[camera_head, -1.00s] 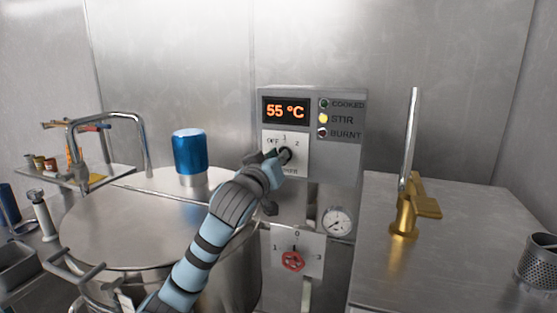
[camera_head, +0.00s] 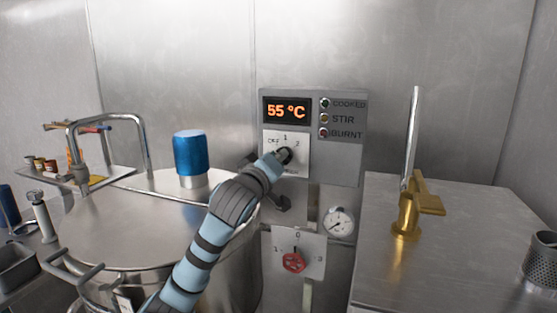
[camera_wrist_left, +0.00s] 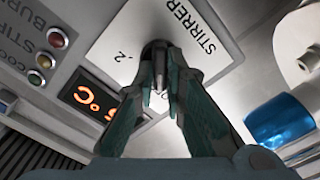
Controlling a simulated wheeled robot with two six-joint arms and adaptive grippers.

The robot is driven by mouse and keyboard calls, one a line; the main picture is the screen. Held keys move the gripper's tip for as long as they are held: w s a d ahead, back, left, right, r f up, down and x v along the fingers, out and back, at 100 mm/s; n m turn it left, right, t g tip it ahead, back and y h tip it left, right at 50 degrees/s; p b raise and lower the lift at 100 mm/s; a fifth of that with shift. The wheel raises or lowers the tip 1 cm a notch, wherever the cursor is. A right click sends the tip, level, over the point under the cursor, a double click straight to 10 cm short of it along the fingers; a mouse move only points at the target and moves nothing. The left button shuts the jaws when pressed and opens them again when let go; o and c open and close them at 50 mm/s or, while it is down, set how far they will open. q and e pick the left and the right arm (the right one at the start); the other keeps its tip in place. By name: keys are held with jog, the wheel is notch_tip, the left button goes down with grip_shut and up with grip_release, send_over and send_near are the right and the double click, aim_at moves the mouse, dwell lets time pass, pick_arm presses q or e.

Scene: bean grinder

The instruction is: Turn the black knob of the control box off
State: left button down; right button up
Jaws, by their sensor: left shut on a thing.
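The control box (camera_head: 348,168) is a grey panel on the back wall with a display reading 55 °C. Its white dial plate (camera_head: 303,143) carries the marks OFF, 1 and 2. The black knob (camera_head: 285,155) sits on this plate and is partly hidden by my left gripper (camera_head: 278,160). In the left wrist view, the fingers of my left gripper (camera_wrist_left: 159,84) are closed around the black knob (camera_wrist_left: 156,48). The knob's pointer direction is hard to read. The COOKED, STIR and BURNT lamps look unlit. My right gripper is out of view.
A large steel pot (camera_head: 130,230) with a blue-topped cylinder (camera_head: 189,153) stands to the left. A brass tap (camera_head: 410,212) stands on the right counter.

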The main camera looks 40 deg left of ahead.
pick_arm(q)
jog(key=c, duration=1.7)
grip_release()
jog(key=shift+o, duration=0.2)
jog(key=v, duration=0.7)
jog(key=shift+s, duration=0.3)
jog(key=shift+w, duration=0.1)
jog(key=shift+f, duration=0.1)
